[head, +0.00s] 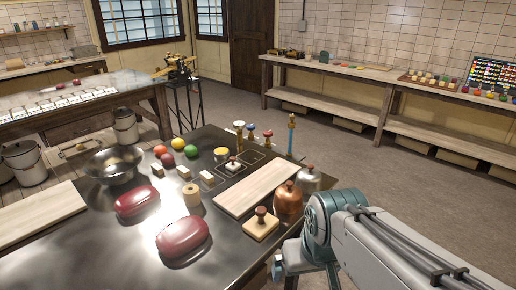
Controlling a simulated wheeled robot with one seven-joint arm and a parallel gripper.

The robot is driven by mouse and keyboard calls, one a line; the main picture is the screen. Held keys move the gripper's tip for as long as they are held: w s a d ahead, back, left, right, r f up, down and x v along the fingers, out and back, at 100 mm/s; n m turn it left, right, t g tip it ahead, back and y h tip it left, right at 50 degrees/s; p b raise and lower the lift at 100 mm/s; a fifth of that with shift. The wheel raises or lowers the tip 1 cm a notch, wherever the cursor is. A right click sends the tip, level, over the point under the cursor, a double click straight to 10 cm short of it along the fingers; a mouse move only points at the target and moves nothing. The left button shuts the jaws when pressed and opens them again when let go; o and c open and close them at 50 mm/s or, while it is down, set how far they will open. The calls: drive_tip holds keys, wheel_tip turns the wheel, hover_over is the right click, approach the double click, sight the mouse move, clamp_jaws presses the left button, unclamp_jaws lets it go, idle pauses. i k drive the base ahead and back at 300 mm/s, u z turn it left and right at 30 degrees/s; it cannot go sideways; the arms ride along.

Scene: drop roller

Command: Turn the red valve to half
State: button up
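I cannot make out a clear red valve in the head view. My gripper's fingers do not show.
A long bench (350,92) lines the back wall. Open floor (400,170) lies between.

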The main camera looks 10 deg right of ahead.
sight(267, 134)
drive_tip(key=z, duration=0.4)
drive_tip(key=k, duration=1)
drive_tip(key=z, duration=1.2)
drive_tip(key=i, duration=3.35)
drive_tip(key=u, duration=1.1)
drive_tip(key=i, duration=0.8)
drive_tip(key=u, duration=1.65)
drive_tip(key=i, duration=0.6)
drive_tip(key=u, duration=0.25)
